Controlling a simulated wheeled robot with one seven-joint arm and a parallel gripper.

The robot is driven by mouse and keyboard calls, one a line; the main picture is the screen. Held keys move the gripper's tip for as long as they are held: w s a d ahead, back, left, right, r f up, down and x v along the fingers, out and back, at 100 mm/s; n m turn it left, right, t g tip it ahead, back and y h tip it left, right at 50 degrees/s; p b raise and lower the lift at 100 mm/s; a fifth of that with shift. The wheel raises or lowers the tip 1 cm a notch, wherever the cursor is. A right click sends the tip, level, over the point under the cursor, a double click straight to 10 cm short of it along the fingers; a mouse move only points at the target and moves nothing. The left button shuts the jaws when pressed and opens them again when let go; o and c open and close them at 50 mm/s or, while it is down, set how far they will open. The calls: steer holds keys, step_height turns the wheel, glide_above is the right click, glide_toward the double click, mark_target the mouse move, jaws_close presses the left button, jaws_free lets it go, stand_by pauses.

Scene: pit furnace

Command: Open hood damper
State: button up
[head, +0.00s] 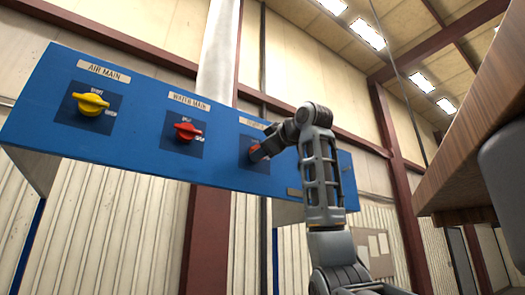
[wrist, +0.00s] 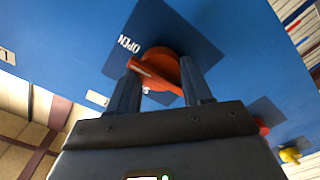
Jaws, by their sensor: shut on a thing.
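A red rotary knob (wrist: 166,62) with a raised bar handle sits on a dark square plate on the blue panel. In the wrist view my gripper (wrist: 160,76) has one finger on each side of the knob and is shut on it. The bar lies slanted between the fingers, and the word OPEN (wrist: 129,44) shows beside it. In the head view my gripper (head: 262,150) reaches the third knob position from the left. My arm and gripper hide most of that knob, and its label (head: 253,122) is partly covered and unreadable.
The blue panel (head: 140,140) also bears a yellow AIR MAIN knob (head: 90,103) and a red WATER MAIN knob (head: 187,131), left of my gripper. A large brown overhanging structure (head: 475,120) stands at right. A hanging cable (head: 398,75) runs down between it and the panel.

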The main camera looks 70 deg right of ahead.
steer(key=shift+d+f+m, duration=0.1)
steer(key=shift+f+m, duration=0.1)
steer(key=shift+m, duration=0.1)
steer(key=o, duration=1)
steer(key=shift+r, duration=0.1)
steer(key=shift+o, duration=0.2)
steer(key=shift+s, duration=0.1)
steer(key=b+v, duration=0.2)
steer(key=v, duration=0.5)
steer(key=shift+s+a, duration=0.25)
steer(key=shift+a, duration=0.05)
